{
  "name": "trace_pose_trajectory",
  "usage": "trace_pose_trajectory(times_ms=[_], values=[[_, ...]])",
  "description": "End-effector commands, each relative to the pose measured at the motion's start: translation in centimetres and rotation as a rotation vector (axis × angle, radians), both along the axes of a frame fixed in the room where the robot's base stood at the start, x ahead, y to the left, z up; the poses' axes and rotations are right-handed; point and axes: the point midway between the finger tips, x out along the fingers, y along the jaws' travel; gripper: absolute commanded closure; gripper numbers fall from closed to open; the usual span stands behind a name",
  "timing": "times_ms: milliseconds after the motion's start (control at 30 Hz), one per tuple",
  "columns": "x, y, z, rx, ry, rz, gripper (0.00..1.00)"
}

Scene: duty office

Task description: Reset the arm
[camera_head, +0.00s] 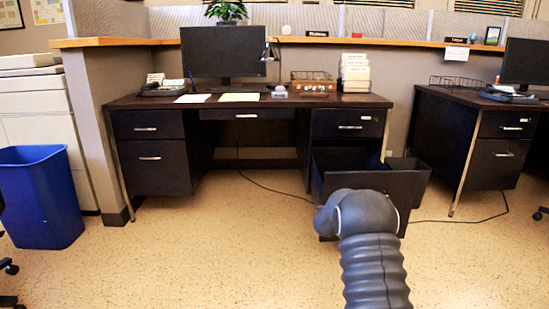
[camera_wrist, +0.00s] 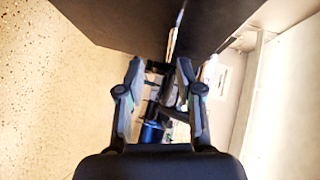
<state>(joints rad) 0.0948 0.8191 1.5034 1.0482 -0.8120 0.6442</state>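My arm's grey ribbed link and rounded joint stand before the right side of the dark desk (camera_head: 300,101) in the head view. My gripper is hidden behind that joint there. In the wrist view my gripper (camera_wrist: 160,72) is open, with its two fingers apart and nothing clearly held between them. A large dark panel (camera_wrist: 130,25) lies just beyond the fingertips. The lower right desk drawer (camera_head: 395,188) is pulled out, and my arm's joint overlaps its front in the head view.
A blue bin (camera_head: 38,200) stands at the left beside a white cabinet (camera_head: 30,110). A second dark desk (camera_head: 440,130) is at the right. A monitor (camera_head: 224,52) and an orange-brown tray (camera_head: 312,86) are on the desk. The speckled floor (camera_head: 200,260) in front is mostly clear.

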Motion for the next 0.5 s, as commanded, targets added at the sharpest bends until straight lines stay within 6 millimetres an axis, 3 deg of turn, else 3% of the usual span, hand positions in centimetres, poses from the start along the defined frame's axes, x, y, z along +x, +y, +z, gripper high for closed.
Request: trace_pose_trajectory(times_ms=[100, 233, 367, 500], values=[[0.7, 2.8, -3.6, 0.002, 0.163, 0.167, 0.64], [-0.7, 6.7, -8.1, -0.004, 0.381, 0.392, 0.64], [-3.7, 11.0, -8.6, -0.030, 0.563, 0.628, 0.64], [-8.9, 15.3, -6.5, -0.079, 0.741, 0.885, 0.64]])
